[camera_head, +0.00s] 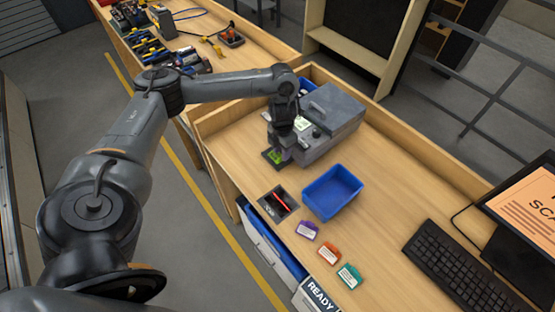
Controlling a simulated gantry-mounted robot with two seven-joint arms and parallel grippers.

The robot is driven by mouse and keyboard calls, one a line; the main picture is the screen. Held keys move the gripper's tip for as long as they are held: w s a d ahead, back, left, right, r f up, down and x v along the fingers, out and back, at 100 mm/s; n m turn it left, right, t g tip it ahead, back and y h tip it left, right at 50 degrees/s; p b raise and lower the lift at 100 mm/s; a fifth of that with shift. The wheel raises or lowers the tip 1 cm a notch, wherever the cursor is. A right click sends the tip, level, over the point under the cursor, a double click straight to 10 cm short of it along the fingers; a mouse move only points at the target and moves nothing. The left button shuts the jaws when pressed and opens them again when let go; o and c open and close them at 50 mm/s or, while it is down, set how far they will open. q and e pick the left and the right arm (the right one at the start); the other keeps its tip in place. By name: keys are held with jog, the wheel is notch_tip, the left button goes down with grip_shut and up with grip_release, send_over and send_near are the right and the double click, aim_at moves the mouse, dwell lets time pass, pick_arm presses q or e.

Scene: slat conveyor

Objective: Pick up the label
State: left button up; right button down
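My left arm reaches in from the left to a grey box-shaped machine (332,118) on the wooden bench, which looks like a label printer. My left gripper (276,156) points down at the machine's front left side, low near the bench top. A small green patch shows at its fingertips. The fingers are too small and dark to tell whether they are open or shut. I cannot make out a separate label there; the gripper may hide it. My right gripper is not in view.
An empty blue bin (332,192) stands in front of the machine, beside a dark recess (278,203) with a red item. Purple (306,230), orange (328,253) and teal (350,276) cards lie nearer. A keyboard (462,268) and monitor (525,220) are at right. A raised wooden edge borders the bench's left.

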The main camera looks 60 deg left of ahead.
pick_arm(q)
jog(key=shift+f, duration=1.15)
jog(key=shift+c, duration=0.3)
grip_shut()
jog(key=shift+r, duration=0.1)
